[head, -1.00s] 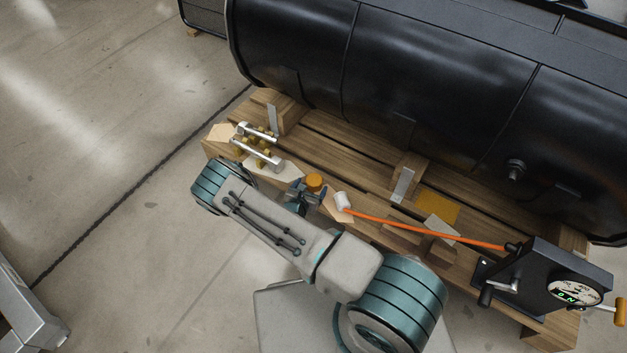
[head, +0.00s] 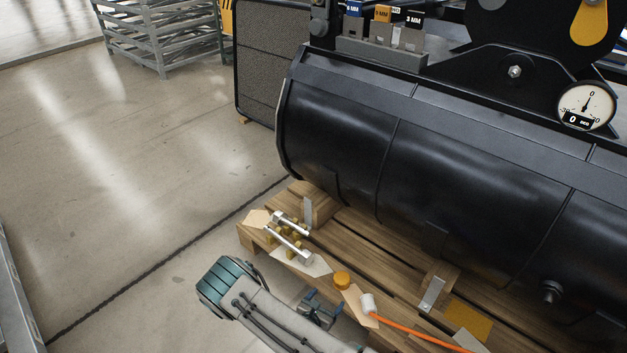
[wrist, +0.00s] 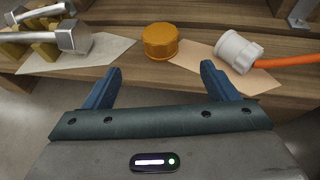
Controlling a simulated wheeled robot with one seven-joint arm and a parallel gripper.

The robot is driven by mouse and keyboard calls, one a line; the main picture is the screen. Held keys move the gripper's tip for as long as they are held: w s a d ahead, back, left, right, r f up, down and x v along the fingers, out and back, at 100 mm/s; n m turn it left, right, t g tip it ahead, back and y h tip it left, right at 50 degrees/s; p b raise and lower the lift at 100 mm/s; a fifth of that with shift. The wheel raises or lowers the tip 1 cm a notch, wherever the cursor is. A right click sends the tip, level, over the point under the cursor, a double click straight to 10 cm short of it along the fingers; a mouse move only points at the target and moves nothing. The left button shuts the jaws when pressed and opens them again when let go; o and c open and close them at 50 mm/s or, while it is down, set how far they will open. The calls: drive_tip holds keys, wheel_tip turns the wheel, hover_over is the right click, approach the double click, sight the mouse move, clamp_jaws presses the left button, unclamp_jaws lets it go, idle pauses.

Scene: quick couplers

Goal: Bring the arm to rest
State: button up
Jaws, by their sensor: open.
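My arm (head: 262,316) reaches in from the bottom of the head view, in front of the wooden pallet. My gripper (wrist: 156,78) shows two blue fingers spread apart in the wrist view, with nothing between them. In the head view it is partly hidden by the arm (head: 318,306). An orange cap (wrist: 160,41) lies on the pallet just beyond the fingers, apart from them. A white fitting on an orange hose (wrist: 236,50) lies to the right of the cap, also untouched.
Metal couplers (head: 290,243) rest on brass-coloured holders at the pallet's (head: 385,285) left end. A large black tank (head: 350,150) stands behind, with a dial gauge (head: 586,106) above. Open floor (head: 150,180) lies to the left.

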drive_tip(key=shift+r, duration=0.1)
drive_tip(key=d+r+m+g+h+p, duration=0.1)
drive_tip(key=d+r+m+g+p, duration=0.35)
drive_tip(key=r, duration=0.95)
drive_tip(key=s+d+r+m+g+h+p, duration=0.15)
drive_tip(key=r+m+p, duration=0.45)
drive_tip(key=r, duration=0.8)
drive_tip(key=d+r+m+g+h+p, duration=0.1)
drive_tip(key=d+r+m+g+p, duration=0.15)
drive_tip(key=r+m, duration=0.75)
drive_tip(key=s+r+m+y+p, duration=0.3)
drive_tip(key=s+r+p, duration=0.3)
drive_tip(key=r, duration=0.8)
drive_tip(key=s+a+r+m+y+p, duration=0.1)
drive_tip(key=s+r+m+y+p, duration=0.2)
drive_tip(key=r, duration=1.1)
drive_tip(key=s+r+m+y+p, duration=0.3)
drive_tip(key=s+r+p, duration=0.5)
drive_tip(key=r, duration=0.6)
drive_tip(key=shift+s+a+y+p, duration=0.3)
drive_tip(key=shift+s+y, duration=0.3)
drive_tip(key=shift+y, duration=0.15)
drive_tip(key=shift+r, duration=0.1)
